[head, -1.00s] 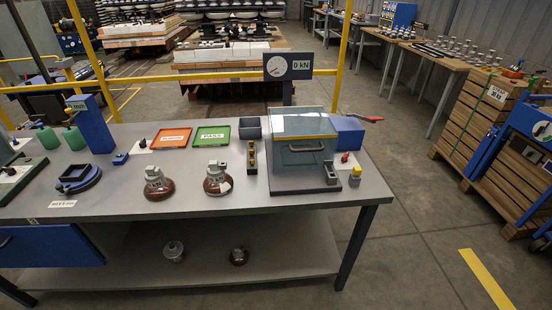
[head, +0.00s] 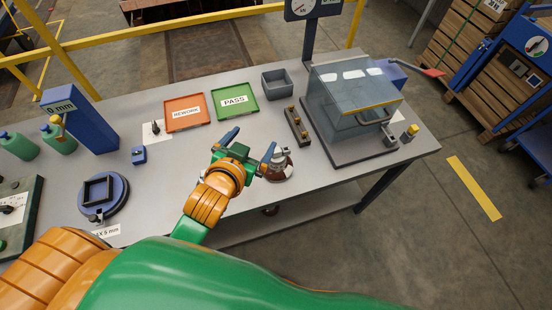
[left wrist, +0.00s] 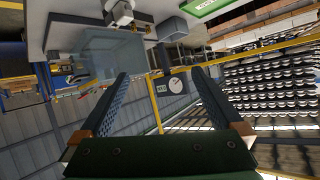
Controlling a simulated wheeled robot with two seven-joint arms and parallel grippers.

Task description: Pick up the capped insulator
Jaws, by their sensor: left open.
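One insulator (head: 276,167), with a grey metal cap and a brown disc, stands on the grey table (head: 330,183). My left gripper (head: 248,144) is open and empty just left of it. Its right finger overlaps the insulator's left side in the head view; I cannot tell whether they touch. The second tabletop insulator is not visible, likely hidden behind my left wrist. In the left wrist view, my open fingers (left wrist: 160,73) have nothing between them up close. My right gripper is not in view.
An orange REWORK tray (head: 187,126) and a green PASS tray (head: 251,101) lie behind the gripper. A grey bin (head: 278,74), a slotted block (head: 297,134) and a clear-lidded box (head: 355,139) stand to the right. A blue gauge stand (head: 93,128) stands left.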

